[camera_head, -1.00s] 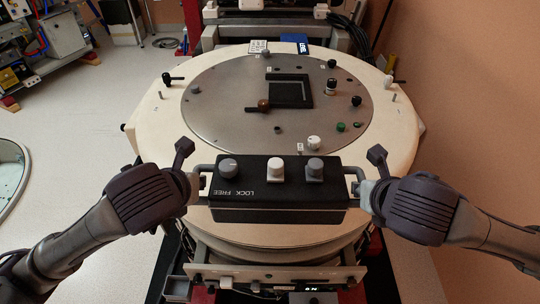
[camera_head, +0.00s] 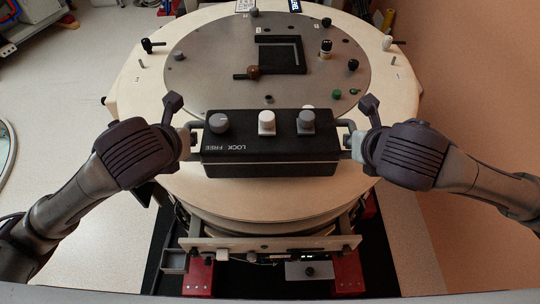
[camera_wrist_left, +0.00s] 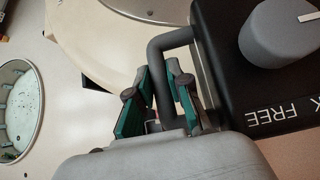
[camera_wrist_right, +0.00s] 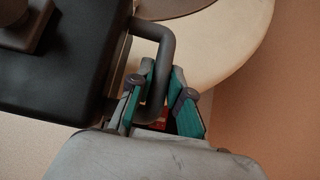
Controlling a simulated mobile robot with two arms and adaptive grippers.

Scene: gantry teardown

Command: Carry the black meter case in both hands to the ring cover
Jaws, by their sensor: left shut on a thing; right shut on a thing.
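The black meter case (camera_head: 270,159) has a grey knob, two square-based switches and the words LOCK FREE on top. It is held level in front of and over the near part of the round cream gantry top. My left gripper (camera_head: 190,138) is shut on the case's left handle, seen between its green-padded fingers in the left wrist view (camera_wrist_left: 162,85). My right gripper (camera_head: 358,140) is shut on the right handle, also seen in the right wrist view (camera_wrist_right: 158,90). The grey metal ring cover (camera_head: 215,75) lies on the gantry top beyond the case. The case hides its near edge.
On the cover are a square black-framed opening (camera_head: 281,54), a brown-knobbed lever (camera_head: 253,72) and several small knobs. Pegs and black knobs stand on the cream rim (camera_head: 130,80). A control panel (camera_head: 270,248) is below in front. An orange wall (camera_head: 480,120) rises at right.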

